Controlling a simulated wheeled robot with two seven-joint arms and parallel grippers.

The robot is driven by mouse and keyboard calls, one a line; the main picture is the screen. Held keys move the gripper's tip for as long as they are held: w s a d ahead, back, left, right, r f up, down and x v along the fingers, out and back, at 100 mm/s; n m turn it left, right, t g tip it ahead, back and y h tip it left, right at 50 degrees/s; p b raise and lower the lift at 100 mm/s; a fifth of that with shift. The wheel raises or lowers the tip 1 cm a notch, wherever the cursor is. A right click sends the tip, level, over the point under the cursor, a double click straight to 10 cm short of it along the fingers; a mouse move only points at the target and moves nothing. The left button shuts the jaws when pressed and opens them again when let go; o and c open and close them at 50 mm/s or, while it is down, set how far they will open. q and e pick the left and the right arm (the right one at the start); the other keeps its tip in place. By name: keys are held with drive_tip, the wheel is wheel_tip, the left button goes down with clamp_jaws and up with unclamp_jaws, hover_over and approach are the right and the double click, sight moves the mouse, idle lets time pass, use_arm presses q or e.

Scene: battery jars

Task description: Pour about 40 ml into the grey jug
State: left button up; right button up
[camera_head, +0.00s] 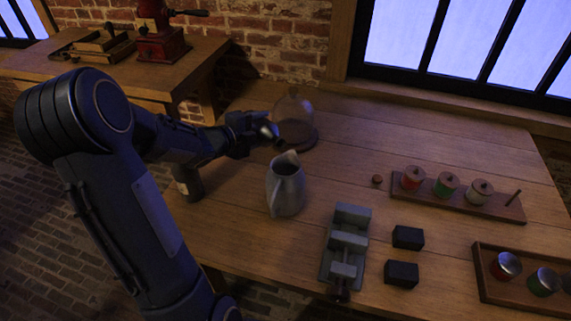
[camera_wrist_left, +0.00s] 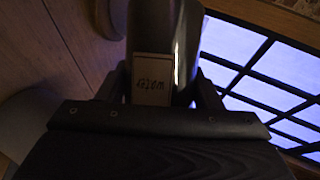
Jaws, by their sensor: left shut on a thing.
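The grey jug (camera_head: 287,190) stands upright on the wooden table, its open top facing up. My left gripper (camera_head: 250,136) is shut on a bottle (camera_head: 268,130), tipped over with its mouth end low and towards the jug, above and just behind the jug's rim. In the left wrist view the bottle (camera_wrist_left: 183,50) sits between the fingers, with a pale label whose writing looks turned over. I cannot make out any stream or the level inside the jug. My right gripper is not in view.
A dark labelled bottle (camera_head: 188,183) stands left of the jug. A glass dome (camera_head: 294,118) stands close behind. A grey vise (camera_head: 346,245), black blocks (camera_head: 407,237), a rack of coloured jars (camera_head: 446,186) and a tray (camera_head: 490,286) lie to the right.

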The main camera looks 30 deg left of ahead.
sight(263, 127)
use_arm(q)
drive_tip(key=shift+r, duration=0.1)
idle(0.8)
